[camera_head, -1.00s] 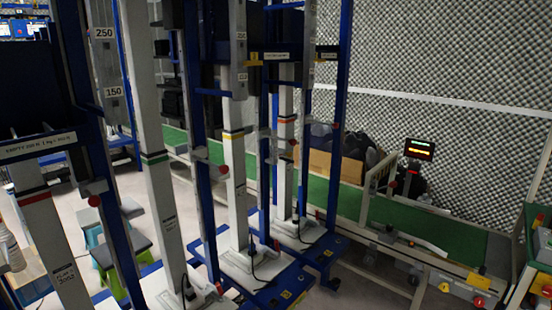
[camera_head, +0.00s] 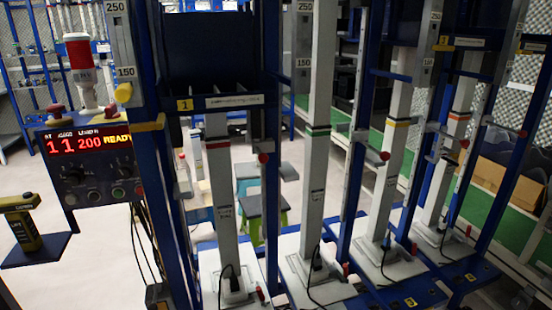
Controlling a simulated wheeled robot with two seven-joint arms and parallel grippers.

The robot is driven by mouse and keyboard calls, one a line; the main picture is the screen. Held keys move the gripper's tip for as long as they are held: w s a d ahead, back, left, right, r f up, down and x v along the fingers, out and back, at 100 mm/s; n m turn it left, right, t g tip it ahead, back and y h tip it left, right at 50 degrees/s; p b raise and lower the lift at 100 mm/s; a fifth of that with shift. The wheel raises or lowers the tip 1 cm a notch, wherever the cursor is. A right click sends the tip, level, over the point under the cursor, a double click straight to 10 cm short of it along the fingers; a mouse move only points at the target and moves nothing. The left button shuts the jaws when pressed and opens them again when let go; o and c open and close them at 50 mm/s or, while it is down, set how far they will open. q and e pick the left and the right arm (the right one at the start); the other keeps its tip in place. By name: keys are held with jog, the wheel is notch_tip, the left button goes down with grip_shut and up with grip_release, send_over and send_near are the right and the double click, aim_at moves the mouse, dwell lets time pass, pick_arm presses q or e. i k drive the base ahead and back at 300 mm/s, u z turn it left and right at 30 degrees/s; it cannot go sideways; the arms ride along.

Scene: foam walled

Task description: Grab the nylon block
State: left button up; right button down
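I cannot make out a nylon block in the head view. Neither of my grippers shows. A blue-framed rig fills the middle and right, with several white upright posts, among them a red-banded one (camera_head: 221,185), a green-banded one (camera_head: 318,150) and a yellow-banded one (camera_head: 392,150). A dark bin (camera_head: 208,55) sits high in the left bay above a labelled strip marked 1; its inside is too dark to read.
A control box (camera_head: 92,163) with a lit red display reading READY stands at left, below a red-and-white beacon (camera_head: 82,62). A yellow-and-black handheld device (camera_head: 22,224) rests on a small shelf. Stools (camera_head: 262,200) stand behind the posts. Pale floor is open at lower left.

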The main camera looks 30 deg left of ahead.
aim_at(182, 177)
jog(key=u, duration=1.3)
jog(key=i, duration=0.5)
jog(key=z, duration=0.1)
